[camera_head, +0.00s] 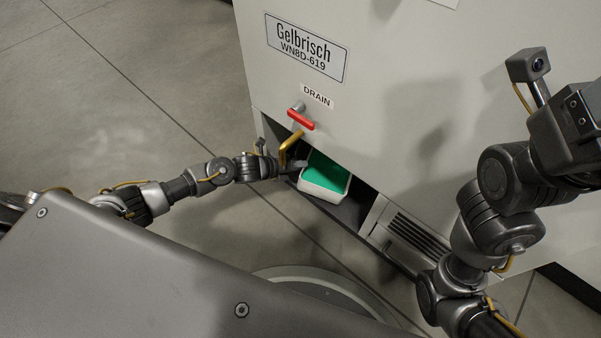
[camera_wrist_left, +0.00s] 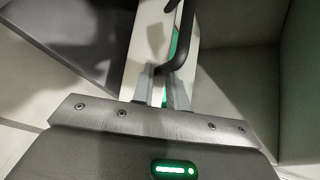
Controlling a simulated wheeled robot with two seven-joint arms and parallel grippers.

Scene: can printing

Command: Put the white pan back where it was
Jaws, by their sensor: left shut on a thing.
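The white pan (camera_head: 324,188) holds something flat and green. It sits at the opening low in the machine's front, below the brass drain spout (camera_head: 290,148), with its front edge towards me. My left gripper (camera_head: 291,168) reaches in from the left at the pan's left side. In the left wrist view its fingers (camera_wrist_left: 165,88) are shut on a dark curved handle (camera_wrist_left: 183,38), with the pan's white wall (camera_wrist_left: 152,42) and a green strip beyond. The pan's far part is hidden inside the opening. My right arm is at the right; its fingers are out of view.
The machine (camera_head: 400,110) stands close, with a red drain valve handle (camera_head: 301,119) above the spout. A vent grille (camera_head: 417,236) is right of the opening. The floor (camera_head: 110,100) at the left is clear.

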